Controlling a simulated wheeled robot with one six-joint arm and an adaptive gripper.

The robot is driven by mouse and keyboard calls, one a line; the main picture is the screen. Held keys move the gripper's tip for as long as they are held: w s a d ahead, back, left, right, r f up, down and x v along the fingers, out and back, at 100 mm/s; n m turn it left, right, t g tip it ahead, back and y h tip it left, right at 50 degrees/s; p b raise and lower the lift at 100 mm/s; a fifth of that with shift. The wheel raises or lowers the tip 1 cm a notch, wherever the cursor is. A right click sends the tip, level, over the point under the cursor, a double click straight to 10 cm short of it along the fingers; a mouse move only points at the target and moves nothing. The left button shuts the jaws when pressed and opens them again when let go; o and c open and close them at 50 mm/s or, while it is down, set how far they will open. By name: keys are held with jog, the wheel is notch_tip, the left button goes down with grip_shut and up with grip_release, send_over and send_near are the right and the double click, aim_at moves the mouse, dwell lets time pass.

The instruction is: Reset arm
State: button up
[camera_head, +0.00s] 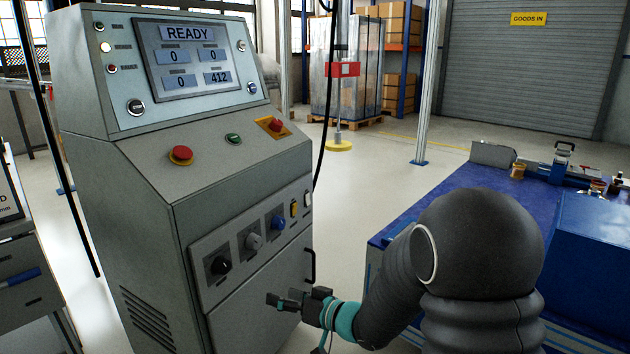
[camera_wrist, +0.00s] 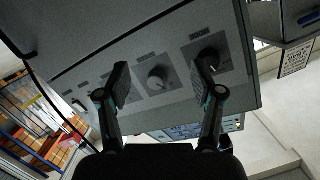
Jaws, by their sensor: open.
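My gripper (camera_head: 287,300) is in front of the lower front of a grey control cabinet (camera_head: 150,230) in the head view. In the wrist view my gripper (camera_wrist: 162,85) is open, its two fingers spread apart with nothing between them. Beyond the fingers is the knob panel with a grey knob (camera_wrist: 157,79) and a black knob (camera_wrist: 208,58). In the head view the panel carries a black knob (camera_head: 221,265), a grey knob (camera_head: 253,241) and a blue knob (camera_head: 278,222). My fingers appear apart from the knobs. The cabinet's screen (camera_head: 193,56) reads READY, 0, 0, 0 and 412.
A red mushroom button (camera_head: 181,155) and a green button (camera_head: 233,138) sit on the sloped console. A dark door handle (camera_head: 310,265) is just above my gripper. A blue workbench (camera_head: 440,205) stands at the right. Open floor (camera_head: 370,165) lies between cabinet and bench.

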jog(key=w+d+f+h, duration=0.2)
jog(key=d+f+h, duration=0.2)
jog(key=d+f, duration=0.1)
jog(key=s+d+m+g+h, duration=0.1)
jog(key=s+d+h, duration=0.25)
jog(key=d, duration=0.25)
jog(key=s+d+m+h, duration=0.2)
jog(key=d+h, duration=0.3)
jog(key=d, duration=0.2)
jog(key=s+d+r+m+g, duration=0.1)
jog(key=s+d+r, duration=0.1)
jog(key=s+r, duration=0.6)
jog(key=s+d+r+m+g+p, duration=0.1)
jog(key=s+r, duration=0.7)
jog(key=s, duration=0.8)
jog(key=shift+s+d+r+m, duration=0.35)
jog(key=shift+d+m, duration=0.25)
jog(key=shift+d, duration=0.65)
jog(key=shift+h, duration=0.25)
